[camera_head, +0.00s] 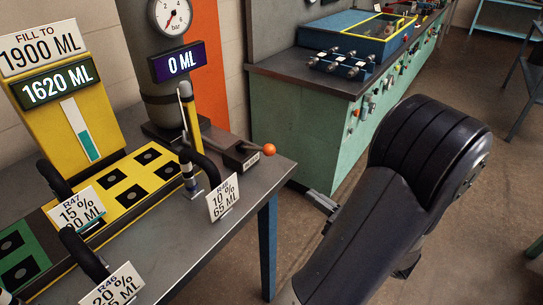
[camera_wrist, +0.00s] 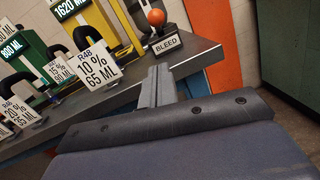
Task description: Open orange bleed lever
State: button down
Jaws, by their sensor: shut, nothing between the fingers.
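The bleed lever is a short rod with an orange ball knob (camera_head: 270,150), standing out to the right of a dark block (camera_head: 240,158) at the right end of the bench. In the wrist view the orange ball (camera_wrist: 156,17) is at the top, above a block with a "BLEED" label (camera_wrist: 167,43). My gripper (camera_wrist: 158,72) shows in the wrist view with its fingers together and empty. The tips appear just below the block in the picture and apart from the ball.
The grey bench (camera_head: 185,225) holds black hoses with tags, including the "R48 10% 65 ML" tag (camera_wrist: 96,65). A yellow gauge panel (camera_head: 65,105) reads 1620 ML under "FILL TO 1900 ML". A green cabinet (camera_head: 305,125) stands behind.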

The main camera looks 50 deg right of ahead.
dwell(0.3)
jog(key=w+r+p, duration=0.2)
jog(key=w+r, duration=0.1)
jog(key=w, duration=0.8)
jog(key=shift+w+d, duration=0.3)
jog(key=shift+d, duration=0.1)
jog(key=shift+a, duration=0.1)
